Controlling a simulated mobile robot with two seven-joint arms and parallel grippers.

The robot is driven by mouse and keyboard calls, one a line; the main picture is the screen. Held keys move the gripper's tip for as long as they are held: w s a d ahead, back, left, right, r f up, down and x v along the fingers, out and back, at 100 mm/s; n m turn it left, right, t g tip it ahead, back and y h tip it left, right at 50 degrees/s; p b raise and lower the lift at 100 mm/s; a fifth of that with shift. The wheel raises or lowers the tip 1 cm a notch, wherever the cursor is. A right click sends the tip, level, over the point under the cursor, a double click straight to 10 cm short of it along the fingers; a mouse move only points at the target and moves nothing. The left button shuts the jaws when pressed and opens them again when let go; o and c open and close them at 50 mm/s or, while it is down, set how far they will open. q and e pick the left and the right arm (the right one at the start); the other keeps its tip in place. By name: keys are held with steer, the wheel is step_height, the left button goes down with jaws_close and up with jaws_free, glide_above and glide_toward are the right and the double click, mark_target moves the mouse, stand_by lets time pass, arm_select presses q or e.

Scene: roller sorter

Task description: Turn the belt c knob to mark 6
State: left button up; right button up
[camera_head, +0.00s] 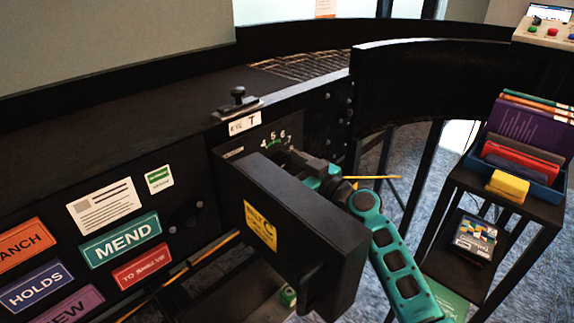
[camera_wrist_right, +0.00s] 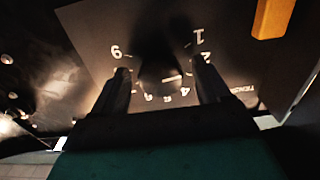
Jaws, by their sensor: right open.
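The belt c knob (camera_wrist_right: 160,70) is a dark knob on a panel with a ring of white numbers in the right wrist view. Its white pointer line lies toward the lower right, near where mark 3 would be behind a finger. Mark 6 (camera_wrist_right: 148,98) is below the knob. My right gripper (camera_wrist_right: 160,85) is open, with one finger on each side of the knob; I cannot tell whether they touch it. In the head view my right gripper (camera_head: 292,160) reaches the dial, covering the knob, with marks 4, 5 and 6 visible above. My left gripper is out of view.
A black open cover (camera_head: 300,225) with a yellow label (camera_head: 261,225) stands out from the panel, close beside my right gripper. A black lever (camera_head: 238,101) sits above the dial. A shelf of books (camera_head: 530,130) stands at right.

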steer(key=c, duration=1)
steer(key=shift+c, duration=0.2)
